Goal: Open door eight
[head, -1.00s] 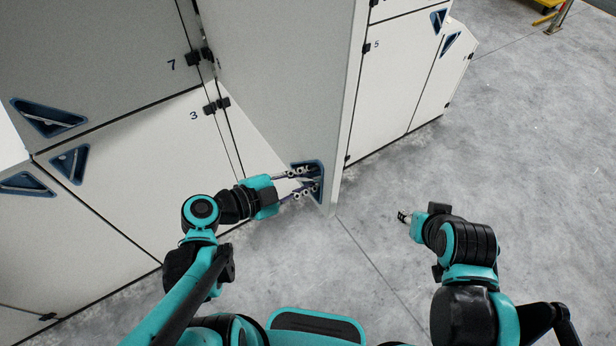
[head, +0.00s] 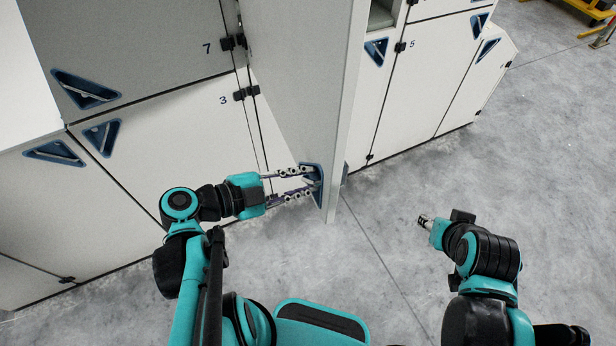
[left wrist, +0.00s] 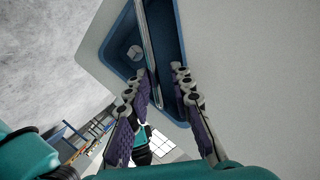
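A tall pale door (head: 300,80) stands swung out from the cabinet row, seen nearly edge-on in the head view. No number shows on it, so I cannot read whether it is eight. Its blue triangular handle recess (head: 318,190) is low on the door; in the left wrist view the recess (left wrist: 172,50) has a thin metal bar (left wrist: 149,50) across it. My left gripper (head: 308,180) is at this recess, its fingers apart, one on each side of the bar in the wrist view (left wrist: 163,82). Contact is unclear. My right gripper (head: 424,221) hangs over the floor, away from the doors.
Closed doors marked 7 (head: 170,40) and 3 (head: 190,135) are left of the open door; door 5 (head: 425,75) is right of it. A compartment opening (head: 384,14) shows behind. Grey floor (head: 500,210) is clear at right. A yellow frame (head: 595,10) stands far off.

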